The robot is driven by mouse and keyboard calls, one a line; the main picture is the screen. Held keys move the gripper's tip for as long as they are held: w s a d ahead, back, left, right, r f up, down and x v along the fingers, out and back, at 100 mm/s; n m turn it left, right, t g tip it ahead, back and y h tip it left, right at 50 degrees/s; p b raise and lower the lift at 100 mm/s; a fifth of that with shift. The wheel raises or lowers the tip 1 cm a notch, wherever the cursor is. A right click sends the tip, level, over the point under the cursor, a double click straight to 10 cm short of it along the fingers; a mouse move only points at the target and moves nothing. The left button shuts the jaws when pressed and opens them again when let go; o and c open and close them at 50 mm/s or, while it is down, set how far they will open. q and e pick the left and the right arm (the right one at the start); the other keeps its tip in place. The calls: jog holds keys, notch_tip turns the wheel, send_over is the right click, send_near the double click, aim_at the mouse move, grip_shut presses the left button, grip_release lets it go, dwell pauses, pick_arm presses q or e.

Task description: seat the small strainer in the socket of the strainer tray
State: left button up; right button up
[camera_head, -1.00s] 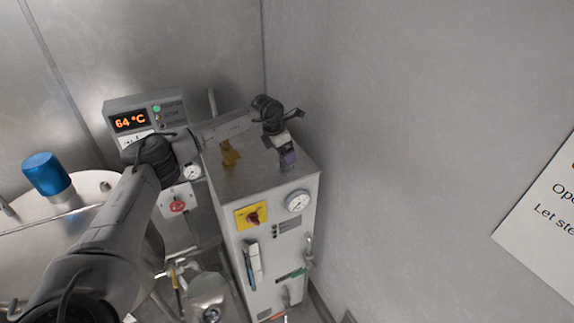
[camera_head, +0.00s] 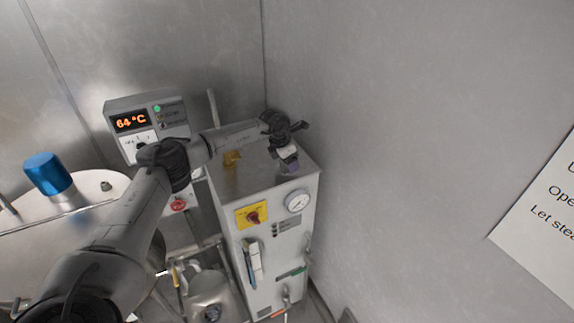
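My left arm reaches in from the left to the top of a grey cabinet. My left gripper (camera_head: 289,163) points down near the right part of that top. A small purple piece (camera_head: 291,167) shows at its tip; I cannot tell whether it is part of the gripper or something held. The finger opening is too small to read. A small gold-brown item (camera_head: 232,158) is on the cabinet top, partly hidden by my arm; its shape is unclear. I cannot make out the small strainer or the strainer tray with its socket. My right gripper is out of view.
The grey cabinet (camera_head: 232,190) has a yellow switch plate (camera_head: 251,214) and a round gauge (camera_head: 298,201) on its front. A control box reading 64 °C (camera_head: 130,121) stands to the left. A vessel with a blue cap (camera_head: 47,173) is at far left. A wall closes the right.

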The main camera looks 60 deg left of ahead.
pick_arm(q)
jog(key=c, duration=0.6)
jog(key=shift+r, duration=0.15)
